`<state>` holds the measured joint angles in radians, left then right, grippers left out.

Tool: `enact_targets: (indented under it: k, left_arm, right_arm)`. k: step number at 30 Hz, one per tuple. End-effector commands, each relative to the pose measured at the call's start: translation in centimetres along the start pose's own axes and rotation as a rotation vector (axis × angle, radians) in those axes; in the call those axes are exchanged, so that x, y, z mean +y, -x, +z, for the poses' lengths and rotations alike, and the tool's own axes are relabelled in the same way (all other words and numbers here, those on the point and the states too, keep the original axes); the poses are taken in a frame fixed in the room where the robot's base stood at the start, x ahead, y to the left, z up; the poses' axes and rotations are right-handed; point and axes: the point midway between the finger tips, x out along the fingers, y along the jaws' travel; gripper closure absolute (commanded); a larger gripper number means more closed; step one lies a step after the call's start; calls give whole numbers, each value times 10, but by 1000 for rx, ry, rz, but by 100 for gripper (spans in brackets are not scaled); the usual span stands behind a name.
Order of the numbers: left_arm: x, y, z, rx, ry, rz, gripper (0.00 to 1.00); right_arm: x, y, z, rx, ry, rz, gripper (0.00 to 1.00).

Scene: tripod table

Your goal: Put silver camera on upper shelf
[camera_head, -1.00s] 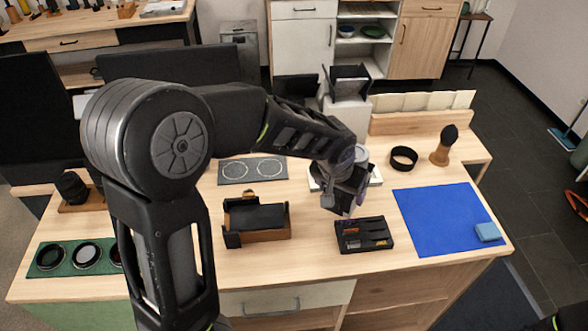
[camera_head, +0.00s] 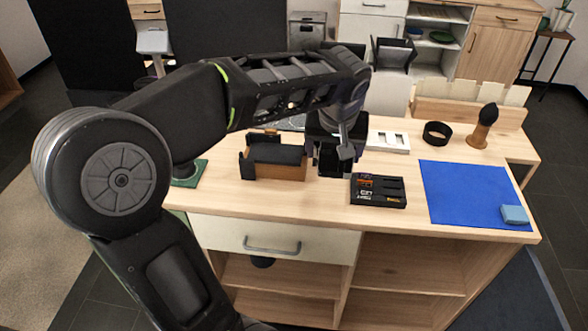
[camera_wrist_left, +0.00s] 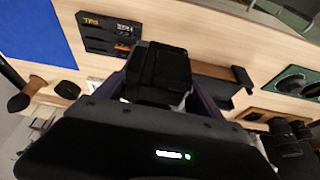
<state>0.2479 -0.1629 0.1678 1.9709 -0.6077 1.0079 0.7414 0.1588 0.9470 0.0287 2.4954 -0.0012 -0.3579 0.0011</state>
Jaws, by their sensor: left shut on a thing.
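My right gripper is not in view.
A black case with small items (camera_head: 378,190) lies just right of the gripper. A black-and-wood holder (camera_head: 275,160) stands to its left. A blue mat (camera_head: 465,195) with a light-blue block (camera_head: 514,214) covers the right. A closed drawer (camera_head: 275,238) sits left of the shelf.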

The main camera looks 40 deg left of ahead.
Motion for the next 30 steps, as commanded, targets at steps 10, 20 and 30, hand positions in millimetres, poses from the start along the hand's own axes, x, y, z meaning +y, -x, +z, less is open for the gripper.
enact_targets:
  k: [10, 20, 30]
  left_arm:
    - [-5, 5, -3, 7, 18, -5, 95]
    - [-6, -21, 8, 3, 17, -7, 95]
    - [-5, -54, 21, 6, 17, -5, 95]
  right_arm:
    - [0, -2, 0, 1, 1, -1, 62]
    - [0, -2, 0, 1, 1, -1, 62]
    - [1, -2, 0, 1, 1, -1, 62]
